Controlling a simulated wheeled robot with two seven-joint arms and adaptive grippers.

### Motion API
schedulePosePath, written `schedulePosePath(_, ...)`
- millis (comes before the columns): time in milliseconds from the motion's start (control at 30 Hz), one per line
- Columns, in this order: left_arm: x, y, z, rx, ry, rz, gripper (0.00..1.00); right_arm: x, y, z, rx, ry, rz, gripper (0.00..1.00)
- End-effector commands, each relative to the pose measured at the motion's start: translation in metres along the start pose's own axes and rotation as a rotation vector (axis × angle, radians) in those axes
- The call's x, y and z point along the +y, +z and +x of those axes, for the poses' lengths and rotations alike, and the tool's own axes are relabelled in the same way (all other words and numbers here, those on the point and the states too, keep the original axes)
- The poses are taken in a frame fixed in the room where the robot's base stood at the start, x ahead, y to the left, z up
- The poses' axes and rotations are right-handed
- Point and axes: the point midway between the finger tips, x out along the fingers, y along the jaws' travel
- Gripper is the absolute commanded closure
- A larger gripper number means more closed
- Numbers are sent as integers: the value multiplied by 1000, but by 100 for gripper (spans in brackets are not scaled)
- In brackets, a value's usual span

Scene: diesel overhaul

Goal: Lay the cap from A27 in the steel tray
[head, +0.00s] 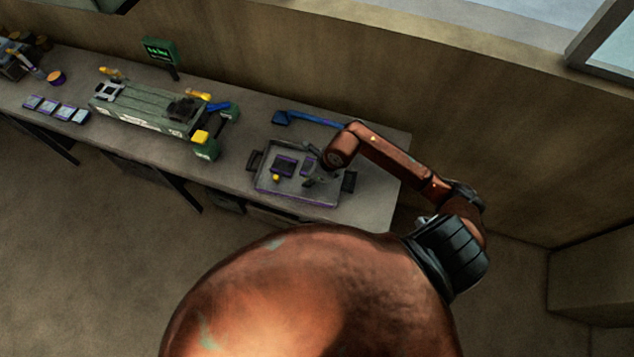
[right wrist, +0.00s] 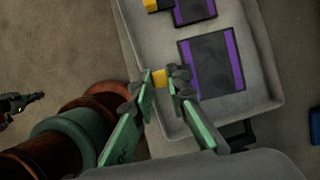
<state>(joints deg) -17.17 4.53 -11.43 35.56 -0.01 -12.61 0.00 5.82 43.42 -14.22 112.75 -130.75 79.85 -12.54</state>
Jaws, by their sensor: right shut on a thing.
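My right gripper (head: 313,178) is over the right part of the steel tray (head: 296,197) on the bench. In the right wrist view the right gripper (right wrist: 168,79) is shut on a small yellow cap (right wrist: 160,77). The cap is over the tray (right wrist: 265,105); whether it touches the floor cannot be told. No A27 label can be read.
In the tray lie dark pads with purple edges (right wrist: 212,62) and another yellow piece (head: 276,178). A blue-handled tool (head: 310,118) lies behind the tray. A green fixture (head: 145,110) and several small purple-edged blocks (head: 56,108) stand farther left.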

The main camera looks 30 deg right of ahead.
Motion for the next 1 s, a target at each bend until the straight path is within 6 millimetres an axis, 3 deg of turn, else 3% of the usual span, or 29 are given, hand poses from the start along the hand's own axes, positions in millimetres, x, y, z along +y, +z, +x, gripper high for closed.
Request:
schedulePosePath(100,0,-1,-3,1,0,0,100,-10,-15,10,-1,-1,2,100)
schedulePosePath(400,0,-1,-7,1,0,0,100,-20,-36,27,-1,1,2,100)
schedulePosePath(600,-1,-2,-14,2,0,0,100,-20,-43,49,-4,0,1,100)
schedulePosePath(833,-1,-2,-14,1,0,1,100,-21,-44,52,-3,-2,-2,100)
schedulePosePath(867,-1,-2,-14,1,0,1,100,-20,-45,53,-1,-1,-1,85)
schedulePosePath(1000,-1,-2,-14,1,0,1,100,-20,-45,53,-1,-1,-1,75)
